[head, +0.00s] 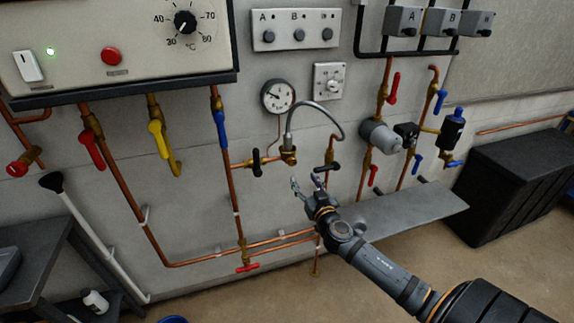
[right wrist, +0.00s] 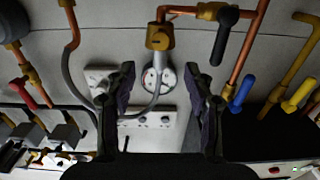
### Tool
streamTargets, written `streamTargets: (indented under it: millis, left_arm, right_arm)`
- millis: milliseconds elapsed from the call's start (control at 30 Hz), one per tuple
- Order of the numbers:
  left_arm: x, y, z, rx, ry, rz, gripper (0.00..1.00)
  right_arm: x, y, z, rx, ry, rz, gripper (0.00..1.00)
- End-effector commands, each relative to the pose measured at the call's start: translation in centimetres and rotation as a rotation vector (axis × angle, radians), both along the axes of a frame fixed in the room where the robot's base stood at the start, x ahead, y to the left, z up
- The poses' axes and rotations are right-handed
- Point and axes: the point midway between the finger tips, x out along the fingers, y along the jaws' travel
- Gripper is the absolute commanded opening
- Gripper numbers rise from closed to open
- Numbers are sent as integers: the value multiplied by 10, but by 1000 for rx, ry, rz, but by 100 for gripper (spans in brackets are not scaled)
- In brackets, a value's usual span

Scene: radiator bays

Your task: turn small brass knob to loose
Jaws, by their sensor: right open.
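What looks like the small brass knob (head: 288,155) is at the lower end of a grey braided hose on the wall, below the round gauge. In the right wrist view the brass piece (right wrist: 159,38) shows upside down, beyond and between my fingertips, with a small slot-like mark on its face. My right gripper (head: 306,182) is open and empty, below and slightly right of the brass piece in the head view. It also shows in the right wrist view (right wrist: 159,75), its two fingers apart with nothing between them. My left gripper is not in view.
A black-handled valve (head: 257,163) sits just left of the brass piece, and another dark handle (head: 326,167) is close to the right. The grey hose (head: 327,109) arches above. Copper pipes (head: 232,185) run along the wall. A grey shelf (head: 415,212) lies behind my right arm.

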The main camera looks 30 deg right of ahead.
Motion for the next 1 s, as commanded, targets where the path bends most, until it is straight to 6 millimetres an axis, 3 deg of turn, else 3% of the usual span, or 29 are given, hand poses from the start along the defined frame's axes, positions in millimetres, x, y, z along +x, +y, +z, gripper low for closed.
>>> streamTargets:
  millis: [233,500,867,1000]
  left_arm:
    - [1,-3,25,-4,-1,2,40]
    - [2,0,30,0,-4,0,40]
    - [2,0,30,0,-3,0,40]
    - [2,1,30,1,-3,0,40]
  right_arm:
    - [50,-11,6,6,-1,-1,53]
    - [90,-21,1,3,-1,0,53]
    - [96,-22,0,1,2,1,52]
    - [96,-22,0,1,2,1,33]
